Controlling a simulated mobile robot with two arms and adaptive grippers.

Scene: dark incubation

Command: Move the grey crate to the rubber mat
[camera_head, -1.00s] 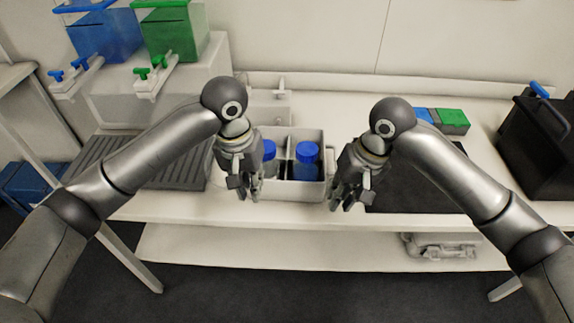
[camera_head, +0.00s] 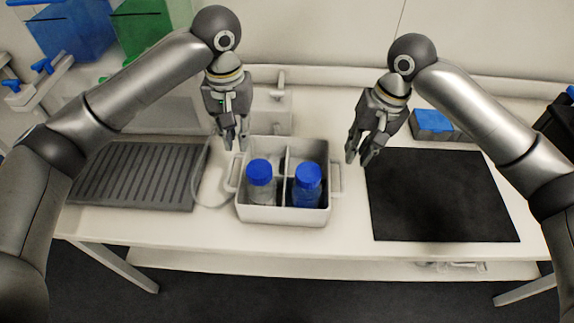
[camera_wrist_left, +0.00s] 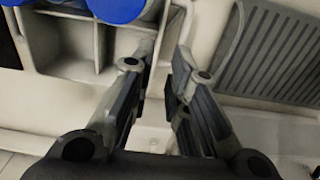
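The grey crate (camera_head: 283,215) stands on the bench in the middle of the head view, with dividers and a handle at each side. A clear bottle (camera_head: 260,188) and a blue bottle (camera_head: 307,190), both blue-capped, stand in its front compartments. The black rubber mat (camera_head: 440,195) lies flat to its right, bare. My left gripper (camera_head: 236,146) is open, by the crate's back left corner; its parted fingers (camera_wrist_left: 163,68) show in the left wrist view beside the crate wall (camera_wrist_left: 70,85). My right gripper (camera_head: 361,160) is open, near the mat's back left corner. Both look empty.
A grey ribbed tray (camera_head: 135,175) lies left of the crate, with a thin cable between them. A blue box (camera_head: 433,120) sits behind the mat. Blue and green containers (camera_head: 140,30) stand at the back left. A bare bench strip separates crate and mat.

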